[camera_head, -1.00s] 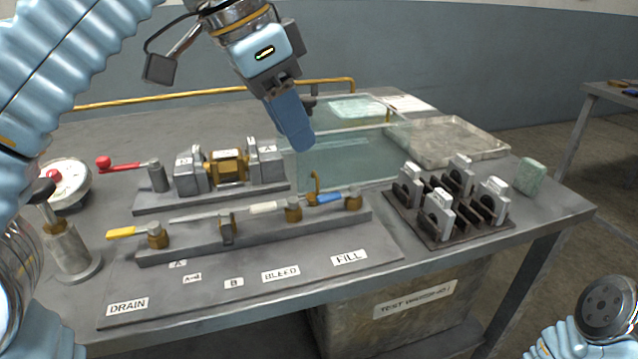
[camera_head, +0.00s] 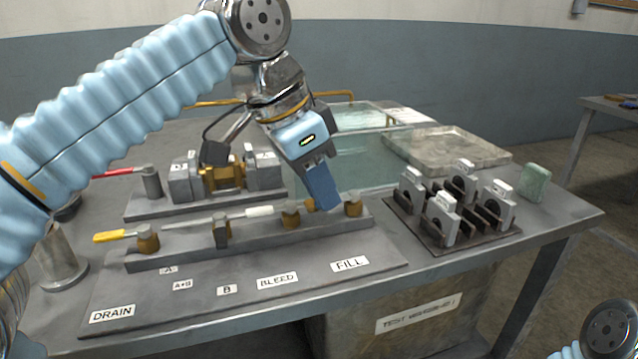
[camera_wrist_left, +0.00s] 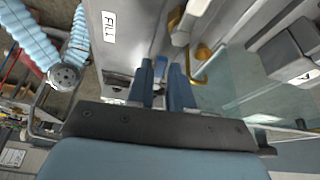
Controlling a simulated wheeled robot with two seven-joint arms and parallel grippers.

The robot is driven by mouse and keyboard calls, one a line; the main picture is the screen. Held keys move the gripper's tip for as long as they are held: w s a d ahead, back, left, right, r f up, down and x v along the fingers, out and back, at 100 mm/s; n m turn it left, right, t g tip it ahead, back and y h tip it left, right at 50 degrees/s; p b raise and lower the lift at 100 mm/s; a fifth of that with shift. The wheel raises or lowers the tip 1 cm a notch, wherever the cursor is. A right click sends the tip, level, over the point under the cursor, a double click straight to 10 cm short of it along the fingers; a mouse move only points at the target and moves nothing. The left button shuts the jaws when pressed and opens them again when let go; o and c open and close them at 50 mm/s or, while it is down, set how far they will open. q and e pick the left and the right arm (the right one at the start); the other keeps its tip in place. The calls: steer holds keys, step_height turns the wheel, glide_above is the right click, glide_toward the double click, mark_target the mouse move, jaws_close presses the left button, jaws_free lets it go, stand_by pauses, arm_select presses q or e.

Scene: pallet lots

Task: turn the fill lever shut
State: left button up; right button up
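My left gripper (camera_head: 326,203) points down over the fill end of the valve rail (camera_head: 240,235). In the left wrist view its two blue fingers (camera_wrist_left: 162,85) stand apart with a narrow gap. The fill valve's brass body (camera_head: 352,204) shows just right of the fingers, above the FILL label (camera_head: 350,264). The blue fill lever is mostly hidden behind the fingers in the head view. A bluish piece, perhaps this lever, shows between the fingertips in the wrist view; contact cannot be told. My right gripper is not in view.
The bleed valve (camera_head: 291,214) with its white handle (camera_head: 259,212) is close on the left. A yellow drain lever (camera_head: 110,236) lies farther left. A glass tank (camera_head: 350,160) stands behind; a rack of grey clamps (camera_head: 440,218) stands right.

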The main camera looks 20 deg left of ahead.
arm_select(q)
jaws_close()
steer(key=shift+w+a+r+m+p, duration=0.15)
steer(key=shift+m+p, duration=0.3)
steer(key=shift+m, duration=0.05)
steer(key=shift+w+m, duration=0.1)
steer(key=shift+m, duration=0.2)
steer(key=shift+o, duration=2.2)
jaws_free()
steer(key=shift+a+g, duration=0.1)
steer(key=shift+g, duration=0.2)
